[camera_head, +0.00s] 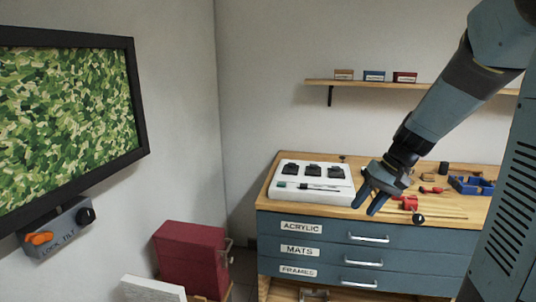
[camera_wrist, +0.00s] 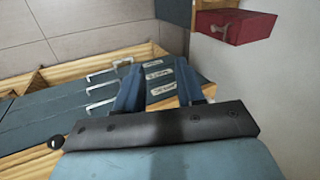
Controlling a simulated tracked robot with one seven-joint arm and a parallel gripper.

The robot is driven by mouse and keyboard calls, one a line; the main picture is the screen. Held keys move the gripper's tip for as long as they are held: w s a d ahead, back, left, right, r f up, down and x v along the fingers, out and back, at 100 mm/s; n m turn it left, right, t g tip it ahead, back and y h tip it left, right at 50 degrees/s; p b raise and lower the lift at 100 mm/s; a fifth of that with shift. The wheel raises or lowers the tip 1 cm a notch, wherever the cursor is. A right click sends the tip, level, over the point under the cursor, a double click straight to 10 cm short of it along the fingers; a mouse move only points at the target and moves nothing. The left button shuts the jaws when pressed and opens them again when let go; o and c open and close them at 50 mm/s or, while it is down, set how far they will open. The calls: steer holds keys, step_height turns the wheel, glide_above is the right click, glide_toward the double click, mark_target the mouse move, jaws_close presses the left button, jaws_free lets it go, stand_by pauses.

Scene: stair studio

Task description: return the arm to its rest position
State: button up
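My gripper (camera_head: 365,208) hangs at the end of my arm, which comes in from the upper right. It is in front of the wooden top of a blue drawer cabinet (camera_head: 330,239), beside a white tray (camera_head: 313,197). Its two dark blue fingers point down and stand apart with nothing visible between them. In the wrist view, the gripper (camera_wrist: 160,72) shows the same gap, with the labelled drawer fronts seen through it. I cannot tell whether the fingers clear the cabinet's top.
The cabinet top holds red-handled tools, a blue organizer (camera_head: 472,186) and thin rods. A wall shelf (camera_head: 430,86) with small boxes is behind my arm. A red box (camera_head: 192,255) stands left of the cabinet. A framed green panel (camera_head: 65,115) and a tilt-lock box (camera_head: 58,230) are on the left wall.

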steer(key=s+a+r+t+h, duration=0.1)
steer(key=s+r+t+h, duration=0.1)
steer(key=s+r, duration=0.3)
steer(key=s+r+t+h, duration=0.2)
steer(key=s+r+h, duration=0.1)
steer(key=s, duration=0.9)
steer(key=shift+a+r+n+t, duration=0.35)
steer(key=shift+r+n+t, duration=0.05)
steer(key=shift+r, duration=0.45)
steer(key=shift+s, duration=0.1)
